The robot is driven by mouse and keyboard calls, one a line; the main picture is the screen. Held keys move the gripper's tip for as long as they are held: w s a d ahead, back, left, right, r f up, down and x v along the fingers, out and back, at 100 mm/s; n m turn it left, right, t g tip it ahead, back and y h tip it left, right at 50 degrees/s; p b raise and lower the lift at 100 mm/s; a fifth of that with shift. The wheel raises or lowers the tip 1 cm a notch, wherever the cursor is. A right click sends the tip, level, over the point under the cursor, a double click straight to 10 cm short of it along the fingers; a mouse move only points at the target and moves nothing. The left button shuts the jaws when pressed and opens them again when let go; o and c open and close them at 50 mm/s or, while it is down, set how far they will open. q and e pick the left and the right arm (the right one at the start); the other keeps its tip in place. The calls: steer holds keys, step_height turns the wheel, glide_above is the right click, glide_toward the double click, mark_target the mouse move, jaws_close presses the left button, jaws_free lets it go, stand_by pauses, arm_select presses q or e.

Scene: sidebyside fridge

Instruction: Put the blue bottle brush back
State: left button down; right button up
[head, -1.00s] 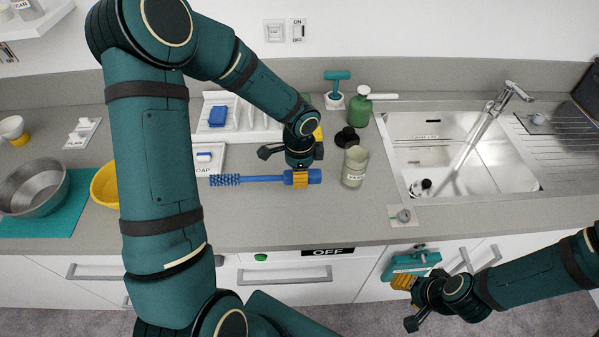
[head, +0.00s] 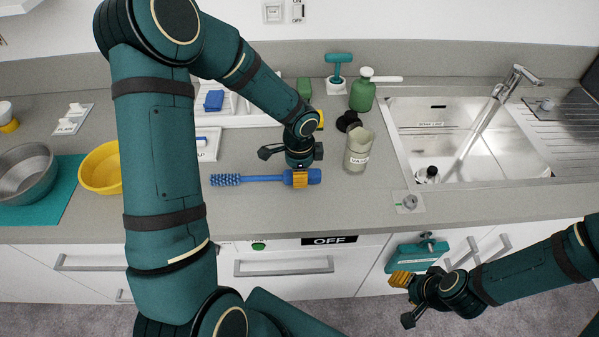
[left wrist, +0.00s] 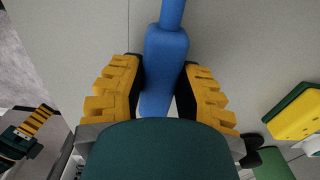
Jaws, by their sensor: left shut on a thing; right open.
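The blue bottle brush (head: 245,180) lies level over the counter, bristles to the left and thick handle to the right. My left gripper (head: 300,180) is shut on its handle from above. In the left wrist view the blue handle (left wrist: 167,55) runs between the yellow fingers of the gripper (left wrist: 160,85). Whether the brush touches the counter I cannot tell. My right gripper (head: 404,299) is open and empty, low in front of the cabinets, close to a teal item on the cabinet front.
A labelled grey-green jar (head: 357,152) stands right of the brush handle, with a dark round item (head: 347,122) behind it. A green bottle (head: 362,94), a teal-handled tool (head: 339,72) and the sink (head: 460,150) are further back and right. The front counter is clear.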

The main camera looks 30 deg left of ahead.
arm_select(q)
steer(key=shift+f+b, duration=0.25)
steer(key=shift+b, duration=0.05)
steer(key=c, duration=0.7)
jaws_free()
steer(key=shift+o, duration=0.2)
step_height(320, 180, up, 12)
